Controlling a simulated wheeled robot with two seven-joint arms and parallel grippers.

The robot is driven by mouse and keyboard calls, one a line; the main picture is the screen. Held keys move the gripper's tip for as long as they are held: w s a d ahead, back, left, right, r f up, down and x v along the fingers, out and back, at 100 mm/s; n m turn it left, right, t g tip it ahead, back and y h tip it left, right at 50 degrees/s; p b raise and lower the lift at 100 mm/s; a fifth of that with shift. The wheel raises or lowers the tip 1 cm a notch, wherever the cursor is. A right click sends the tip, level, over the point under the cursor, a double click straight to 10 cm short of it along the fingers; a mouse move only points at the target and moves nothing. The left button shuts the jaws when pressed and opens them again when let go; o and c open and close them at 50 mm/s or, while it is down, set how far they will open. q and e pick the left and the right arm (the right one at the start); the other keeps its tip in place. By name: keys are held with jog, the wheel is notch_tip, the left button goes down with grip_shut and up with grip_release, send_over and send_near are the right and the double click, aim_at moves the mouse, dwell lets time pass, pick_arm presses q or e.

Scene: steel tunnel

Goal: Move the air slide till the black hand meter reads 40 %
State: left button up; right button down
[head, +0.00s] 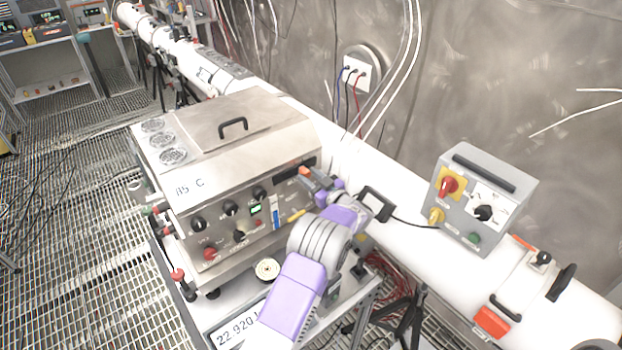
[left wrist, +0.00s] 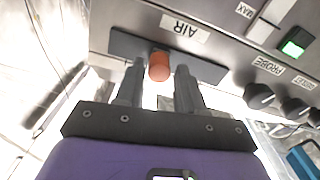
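The air slide is a short orange-red knob (left wrist: 159,66) on a dark slot plate (left wrist: 205,70) under an upside-down AIR label in the left wrist view. My left gripper (left wrist: 159,74) is open, with one dark finger on each side of the knob and a small gap on both sides. In the head view, my purple left gripper (head: 316,182) is at the right end of the steel cabinet's front panel (head: 225,228). I cannot make out a black hand meter for sure, and no percent reading is legible. My right gripper is not in view.
A black-framed item (head: 377,204) with a cable is right of my gripper. A grey control box (head: 481,203) stands on the white pipe (head: 405,246). Grating floor lies open at left.

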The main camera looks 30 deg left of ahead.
pick_arm(q)
jog(key=shift+o, duration=1.1)
jog(key=b+v, duration=0.1)
jog(key=v, duration=0.6)
jog(key=shift+d, duration=0.25)
jog(key=shift+s, duration=0.1)
